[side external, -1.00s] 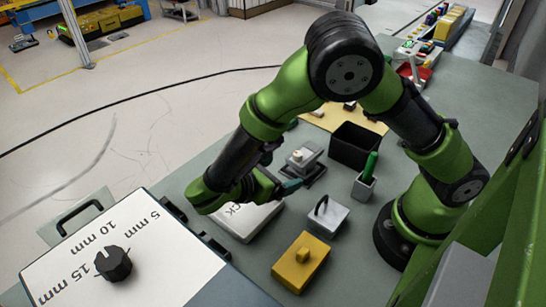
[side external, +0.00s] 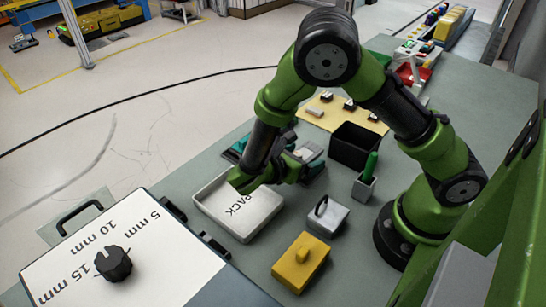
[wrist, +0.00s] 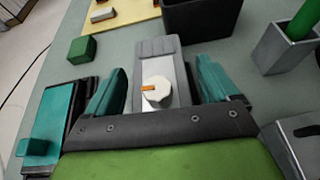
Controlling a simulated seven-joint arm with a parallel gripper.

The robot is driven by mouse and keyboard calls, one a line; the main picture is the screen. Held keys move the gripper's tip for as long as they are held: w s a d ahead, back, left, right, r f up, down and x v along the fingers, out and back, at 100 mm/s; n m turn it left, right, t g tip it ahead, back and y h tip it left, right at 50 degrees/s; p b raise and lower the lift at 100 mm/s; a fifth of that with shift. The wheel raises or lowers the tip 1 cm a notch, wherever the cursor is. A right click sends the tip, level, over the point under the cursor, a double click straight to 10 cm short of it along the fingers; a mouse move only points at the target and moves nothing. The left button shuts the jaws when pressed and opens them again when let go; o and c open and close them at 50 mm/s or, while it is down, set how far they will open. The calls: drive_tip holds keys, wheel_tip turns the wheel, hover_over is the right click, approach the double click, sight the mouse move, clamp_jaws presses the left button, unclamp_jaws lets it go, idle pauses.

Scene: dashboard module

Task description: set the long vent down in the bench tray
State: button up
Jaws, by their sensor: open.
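My gripper (wrist: 158,78) is open, its two teal fingers on either side of a grey block with a white knob (wrist: 158,93) that has an orange mark. I see no contact between the fingers and the block. In the side external view my gripper (side external: 303,160) is beyond the white tray, low over the bench. The shallow white lettered tray (side external: 264,222) looks empty where I can see it; my arm covers part of it. A teal and black piece (wrist: 55,110) lies left of the gripper. I cannot tell for certain which piece is the long vent.
A black bin (side external: 356,145) and a grey cup with a green stick (side external: 364,187) stand to the right. A grey handled block (side external: 327,215) and a yellow block (side external: 300,262) are nearer. A green cube (wrist: 82,48) and yellow board (wrist: 115,14) lie beyond the gripper.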

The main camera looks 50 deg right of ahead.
sight(305, 153)
drive_tip(key=shift+x, duration=0.75)
drive_tip(key=c, duration=1.2)
drive_tip(key=shift+o, duration=0.2)
drive_tip(key=shift+r, duration=0.1)
wheel_tip(305, 153, up, 21)
drive_tip(key=s+a+f+m+g+y, duration=0.45)
drive_tip(key=m+g+y, duration=0.2)
drive_tip(key=m, duration=0.25)
drive_tip(key=s+a+f+m+g+y, duration=0.35)
drive_tip(key=a+m+g+y, duration=0.25)
drive_tip(key=m+y, duration=0.25)
drive_tip(key=w+a+r+m+t+y, duration=0.4)
drive_tip(key=w+m+t+y, duration=0.25)
drive_tip(key=m, duration=0.25)
drive_tip(key=w+a+r+m+t+y, duration=0.4)
drive_tip(key=w+m+t+y, duration=0.25)
drive_tip(key=m, duration=0.25)
wheel_tip(305, 153, down, 13)
drive_tip(key=h, duration=0.1)
drive_tip(key=shift+a, duration=0.25)
